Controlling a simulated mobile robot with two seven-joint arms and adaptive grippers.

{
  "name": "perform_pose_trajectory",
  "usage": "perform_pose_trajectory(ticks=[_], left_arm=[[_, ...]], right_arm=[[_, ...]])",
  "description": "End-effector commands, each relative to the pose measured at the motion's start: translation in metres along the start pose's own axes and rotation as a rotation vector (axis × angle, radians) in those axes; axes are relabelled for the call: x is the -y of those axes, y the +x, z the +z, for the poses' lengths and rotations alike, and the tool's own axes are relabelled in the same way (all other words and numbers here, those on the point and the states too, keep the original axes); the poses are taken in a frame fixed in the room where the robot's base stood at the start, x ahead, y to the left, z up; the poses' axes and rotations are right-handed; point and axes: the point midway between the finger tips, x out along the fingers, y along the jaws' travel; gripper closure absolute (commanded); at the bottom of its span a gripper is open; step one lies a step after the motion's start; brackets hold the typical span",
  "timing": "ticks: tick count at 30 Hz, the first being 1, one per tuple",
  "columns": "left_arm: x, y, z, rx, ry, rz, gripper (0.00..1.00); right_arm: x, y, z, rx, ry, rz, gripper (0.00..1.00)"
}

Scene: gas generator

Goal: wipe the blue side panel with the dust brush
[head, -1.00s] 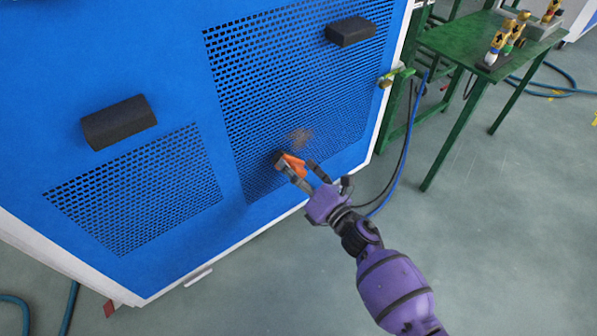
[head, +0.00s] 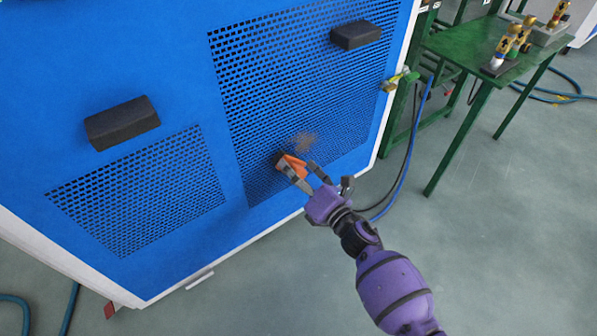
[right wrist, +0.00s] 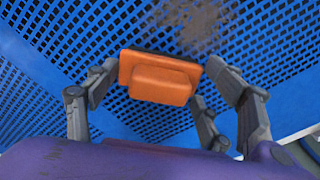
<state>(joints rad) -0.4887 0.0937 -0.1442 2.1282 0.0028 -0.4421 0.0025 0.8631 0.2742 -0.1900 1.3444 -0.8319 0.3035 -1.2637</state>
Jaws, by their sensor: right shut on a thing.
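The blue side panel (head: 226,180) fills the left and middle of the head view and has perforated areas. A brownish dust patch (head: 304,142) marks the right perforated area; it also shows at the top of the right wrist view (right wrist: 200,28). My right gripper (head: 303,172) is shut on the dust brush (head: 291,165), an orange block with a dark edge. In the right wrist view the brush (right wrist: 160,78) sits between the fingers, below the dust patch. Its dark side faces the panel; whether it touches cannot be told. My left gripper is not in view.
Two black handles (head: 122,123) (head: 356,35) stick out from the panel. A brass valve (head: 400,80) with hoses projects at the panel's right edge. A green table (head: 463,50) with brass fittings stands at the right. Open floor (head: 510,220) lies at the lower right.

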Motion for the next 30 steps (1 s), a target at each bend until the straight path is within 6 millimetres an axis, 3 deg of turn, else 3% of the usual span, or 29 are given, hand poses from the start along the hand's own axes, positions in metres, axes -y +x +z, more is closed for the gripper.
perform_pose_trajectory(ticks=[16,30], left_arm=[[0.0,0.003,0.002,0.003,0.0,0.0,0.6],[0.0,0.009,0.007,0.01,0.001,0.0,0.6]], right_arm=[[0.002,0.007,0.002,0.0,-0.001,0.0,0.46],[0.026,0.006,0.029,-0.001,-0.002,0.001,0.46]])
